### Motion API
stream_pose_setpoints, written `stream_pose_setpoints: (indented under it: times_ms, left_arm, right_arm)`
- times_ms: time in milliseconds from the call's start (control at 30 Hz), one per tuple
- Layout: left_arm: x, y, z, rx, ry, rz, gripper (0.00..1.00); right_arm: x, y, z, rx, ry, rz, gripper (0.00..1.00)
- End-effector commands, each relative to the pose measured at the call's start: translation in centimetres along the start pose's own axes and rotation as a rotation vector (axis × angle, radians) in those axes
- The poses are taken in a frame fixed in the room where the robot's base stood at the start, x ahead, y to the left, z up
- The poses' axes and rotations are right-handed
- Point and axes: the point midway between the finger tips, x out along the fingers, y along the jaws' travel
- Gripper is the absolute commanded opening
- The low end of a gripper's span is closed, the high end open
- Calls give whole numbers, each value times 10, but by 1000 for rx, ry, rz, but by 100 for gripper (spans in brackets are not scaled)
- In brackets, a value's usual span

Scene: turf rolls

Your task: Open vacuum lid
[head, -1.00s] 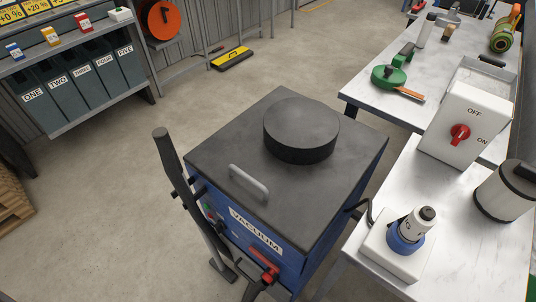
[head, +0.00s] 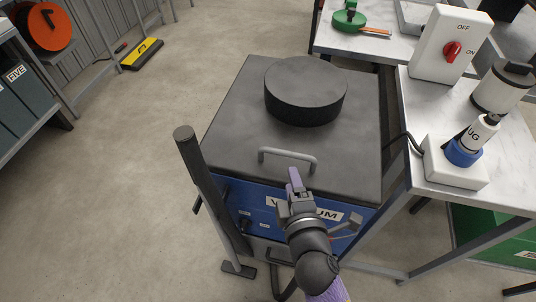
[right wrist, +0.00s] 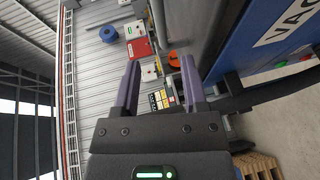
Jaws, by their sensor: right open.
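The blue vacuum (head: 263,196) stands on the floor with its dark grey lid (head: 232,128) lying flat and closed on top. A round black drum (head: 305,92) sits on the lid. A grey bar handle (head: 288,154) stands near the lid's front edge. My right gripper (head: 296,178) is just in front of and below the handle, overlapping the vacuum's label. In the right wrist view, its purple fingers (right wrist: 160,64) are apart with nothing between them, and the vacuum's blue side (right wrist: 240,42) shows at the right. My left gripper is not in view.
A dark upright tube (head: 205,190) stands at the vacuum's front left. A white workbench (head: 420,125) on the right holds an ON/OFF switch box (head: 446,50) and a plug on a white base (head: 455,172).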

Motion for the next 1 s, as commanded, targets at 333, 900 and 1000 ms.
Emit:
stream_pose_setpoints:
  times_ms: [333, 900, 1000]
  left_arm:
    - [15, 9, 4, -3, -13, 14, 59]
    - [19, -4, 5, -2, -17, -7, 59]
    - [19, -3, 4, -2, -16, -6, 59]
  right_arm:
    - [74, -2, 0, 1, 1, -2, 55]
    - [92, -1, 0, 4, 1, -4, 30]
    - [92, -1, 0, 4, 1, -4, 9]
